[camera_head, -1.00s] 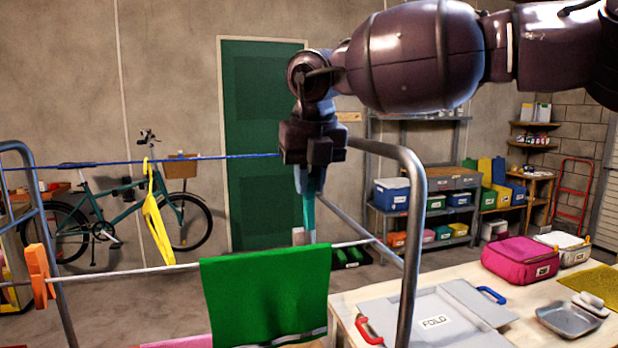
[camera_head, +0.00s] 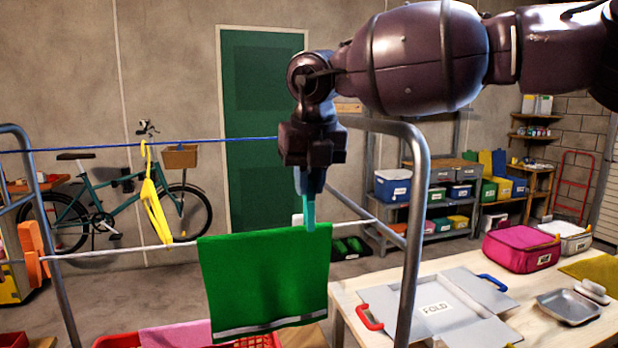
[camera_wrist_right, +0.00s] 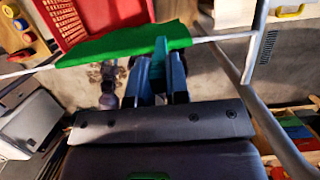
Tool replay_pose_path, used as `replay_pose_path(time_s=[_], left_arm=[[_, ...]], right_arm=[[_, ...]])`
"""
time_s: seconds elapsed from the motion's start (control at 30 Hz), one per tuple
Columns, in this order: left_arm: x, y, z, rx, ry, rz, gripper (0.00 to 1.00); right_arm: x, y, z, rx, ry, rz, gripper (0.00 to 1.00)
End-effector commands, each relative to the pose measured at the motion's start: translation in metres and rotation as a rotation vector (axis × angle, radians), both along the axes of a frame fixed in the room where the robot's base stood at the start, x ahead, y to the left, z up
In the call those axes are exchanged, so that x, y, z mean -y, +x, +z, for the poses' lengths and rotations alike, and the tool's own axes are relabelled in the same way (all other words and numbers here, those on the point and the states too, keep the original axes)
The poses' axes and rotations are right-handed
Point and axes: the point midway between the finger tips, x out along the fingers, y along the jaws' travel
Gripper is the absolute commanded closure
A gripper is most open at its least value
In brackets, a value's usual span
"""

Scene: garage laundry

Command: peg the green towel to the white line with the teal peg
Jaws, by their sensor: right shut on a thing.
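The green towel (camera_head: 262,285) hangs folded over the white line (camera_head: 140,248), which also shows in the right wrist view (camera_wrist_right: 226,37). The towel's top appears there too (camera_wrist_right: 112,42). My right gripper (camera_head: 310,184) is above the towel's right end, shut on the teal peg (camera_head: 309,214). The peg points down, and its lower tip overlaps the towel's top edge. In the right wrist view the peg (camera_wrist_right: 161,47) extends from between my right fingers (camera_wrist_right: 157,78) onto the towel. I cannot tell whether its prongs straddle the line. My left gripper is not in view.
A blue line (camera_head: 220,141) with a yellow hanger (camera_head: 156,205) runs behind. The metal frame post (camera_head: 412,250) stands close right of the towel. A table with a grey folding board (camera_head: 462,290) is at right. A red basket (camera_head: 120,340) is below.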

Motion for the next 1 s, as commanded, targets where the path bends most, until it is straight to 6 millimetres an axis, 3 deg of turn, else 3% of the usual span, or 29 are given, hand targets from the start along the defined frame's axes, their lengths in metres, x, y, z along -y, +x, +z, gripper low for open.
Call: replay_pose_path(time_s=[0.9, 0.93, 1.0], left_arm=[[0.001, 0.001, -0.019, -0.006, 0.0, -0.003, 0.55], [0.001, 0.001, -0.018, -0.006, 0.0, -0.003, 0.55], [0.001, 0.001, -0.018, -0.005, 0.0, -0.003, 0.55]], right_arm=[[0.0, 0.0, -0.04, -0.005, -0.003, 0.001, 1.0], [0.0, 0.0, -0.039, -0.004, -0.003, 0.001, 0.8], [0.0, 0.0, -0.038, -0.003, -0.002, 0.001, 0.69]])
